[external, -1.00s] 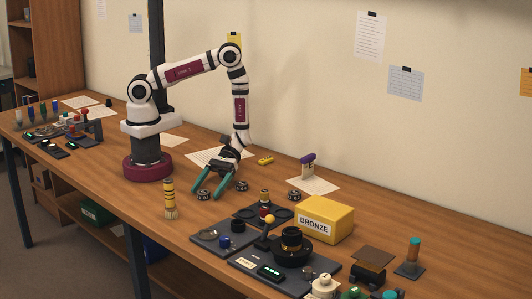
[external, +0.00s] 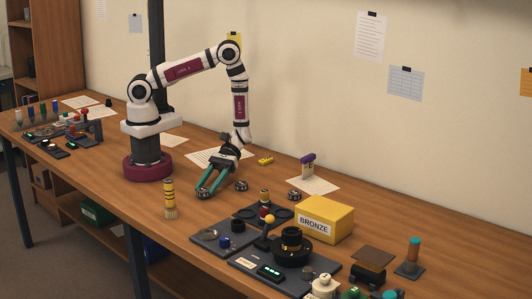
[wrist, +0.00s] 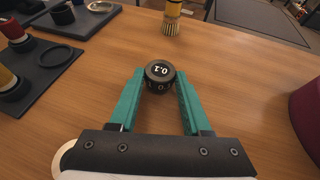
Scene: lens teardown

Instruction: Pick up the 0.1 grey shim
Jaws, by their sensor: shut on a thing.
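The 0.1 grey shim (wrist: 160,72) is a small dark round piece with pale digits on its top, in the wrist view. It sits between the two teal fingertips of my gripper (wrist: 160,82), which is shut on its sides. In the external view my gripper (external: 207,191) reaches down to the table, and the shim there is mostly hidden by the fingers. I cannot tell whether it is lifted off the wood.
Two similar dark round pieces stand nearby, one close right (external: 241,186) and one farther right (external: 294,195). A yellow-handled brush (external: 170,198) stands to the left. Dark trays (external: 212,241) and a BRONZE box (external: 324,219) lie to the right.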

